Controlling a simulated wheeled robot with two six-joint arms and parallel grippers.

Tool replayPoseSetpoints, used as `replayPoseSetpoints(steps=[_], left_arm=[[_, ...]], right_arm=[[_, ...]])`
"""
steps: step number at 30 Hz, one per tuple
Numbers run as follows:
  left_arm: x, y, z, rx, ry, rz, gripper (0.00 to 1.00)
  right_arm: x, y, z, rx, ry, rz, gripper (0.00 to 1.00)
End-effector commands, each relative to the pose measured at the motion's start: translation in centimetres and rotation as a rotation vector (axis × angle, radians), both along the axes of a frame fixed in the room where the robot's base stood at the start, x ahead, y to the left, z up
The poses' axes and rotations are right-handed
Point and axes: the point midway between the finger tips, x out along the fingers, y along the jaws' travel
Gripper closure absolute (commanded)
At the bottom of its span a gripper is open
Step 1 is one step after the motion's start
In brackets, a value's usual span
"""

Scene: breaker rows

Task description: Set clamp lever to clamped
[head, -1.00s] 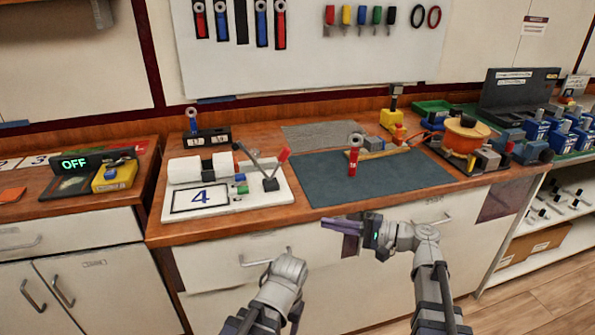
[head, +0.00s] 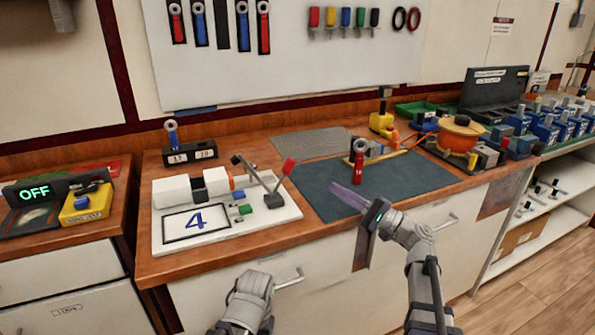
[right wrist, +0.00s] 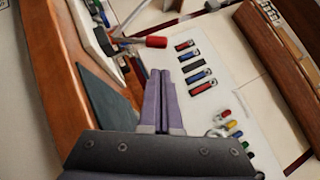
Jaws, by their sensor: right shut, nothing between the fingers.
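A white board (head: 169,245) on the counter carries a white block, a card with a blue 4 and a lever with a red handle (head: 288,166). The lever rises from a dark base (head: 274,200) at the board's right and leans right. A grey bar with a dark end slants beside it. The red handle also shows in the right wrist view (right wrist: 155,41). My right gripper (head: 336,188) is shut and empty, its purple fingers over the dark mat's front part, right of the lever and apart from it. My left arm shows at the bottom; its gripper is not visible.
The dark mat (head: 410,182) bears a red ring-topped tag (head: 358,172). A small black box (head: 190,154) stands behind the board. The mat's front half is mostly clear.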

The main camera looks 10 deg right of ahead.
Motion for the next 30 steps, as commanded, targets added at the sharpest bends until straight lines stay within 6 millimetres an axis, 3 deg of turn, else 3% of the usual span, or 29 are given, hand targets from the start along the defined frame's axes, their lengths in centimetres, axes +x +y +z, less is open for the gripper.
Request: replayPoseSetpoints(steps=[10,21,30], left_arm=[[0.0,0.0,0.4,0.0,0.0,0.0,0.38],[0.0,0.0,2.7,0.0,0.0,0.0,0.38],[0.0,0.0,3.5,0.0,0.0,0.0,0.38]], right_arm=[[0.4,0.6,0.4,-0.001,0.0,0.001,1.0],[3.4,5.5,2.7,-0.002,0.0,0.004,1.0],[4.8,7.8,3.5,-0.001,0.0,0.001,1.0]])
